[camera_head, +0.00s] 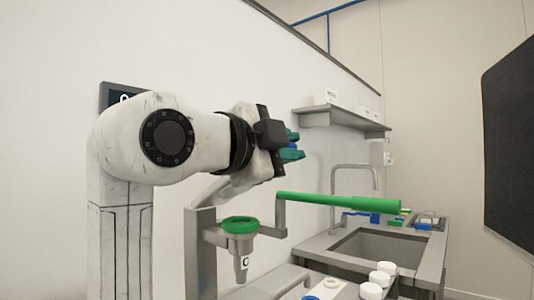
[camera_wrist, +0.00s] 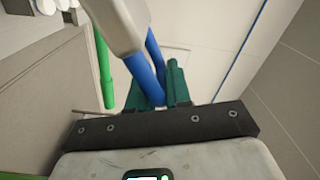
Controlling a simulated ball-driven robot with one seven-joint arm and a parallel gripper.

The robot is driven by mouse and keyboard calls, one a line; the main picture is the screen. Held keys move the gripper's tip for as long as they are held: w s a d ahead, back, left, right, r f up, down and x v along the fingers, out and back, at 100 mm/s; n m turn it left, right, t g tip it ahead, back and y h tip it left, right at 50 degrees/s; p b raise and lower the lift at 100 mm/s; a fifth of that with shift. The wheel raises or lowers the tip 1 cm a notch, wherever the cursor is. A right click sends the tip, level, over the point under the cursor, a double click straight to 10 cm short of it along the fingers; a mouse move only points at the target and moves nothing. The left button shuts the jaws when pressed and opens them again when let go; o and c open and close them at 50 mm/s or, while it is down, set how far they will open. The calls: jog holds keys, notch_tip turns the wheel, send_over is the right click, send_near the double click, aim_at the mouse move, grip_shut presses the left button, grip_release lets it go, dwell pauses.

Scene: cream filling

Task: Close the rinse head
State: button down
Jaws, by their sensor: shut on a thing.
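My gripper (camera_wrist: 160,98) has two teal fingers shut on a blue bar (camera_wrist: 144,74) in the wrist view. The bar joins a pale grey body (camera_wrist: 118,24), which looks like the rinse head. A second blue bar (camera_wrist: 154,50) shows beside the first. In the head view my gripper (camera_head: 292,146) is high beside the wall, right of my wrist. A little blue shows between its fingers there. The grey body is mostly hidden behind my wrist in that view. I cannot tell how far the rinse head is open.
Below my gripper are a long green handle (camera_head: 340,202) and a green-rimmed grey funnel (camera_head: 240,226). A sink (camera_head: 375,250) with a tall tap stands to the right. White jars (camera_head: 383,274) stand in front. A wall shelf (camera_head: 338,117) is behind. A dark panel (camera_head: 510,140) is far right.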

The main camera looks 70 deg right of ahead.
notch_tip(320, 180, down, 11)
jog(key=s+m+b, duration=0.2)
jog(key=m+b, duration=0.2)
jog(key=b, duration=0.5)
jog(key=shift+s+a+f+m, duration=0.2)
jog(key=shift+s+a+m, duration=0.1)
jog(key=shift+s+a, duration=0.1)
jog(key=shift+f, duration=0.1)
jog(key=c, duration=1.1)
grip_release()
jog(key=shift+c, duration=0.2)
jog(key=v, duration=1.1)
jog(key=shift+p, duration=0.45)
jog(key=shift+d, duration=0.1)
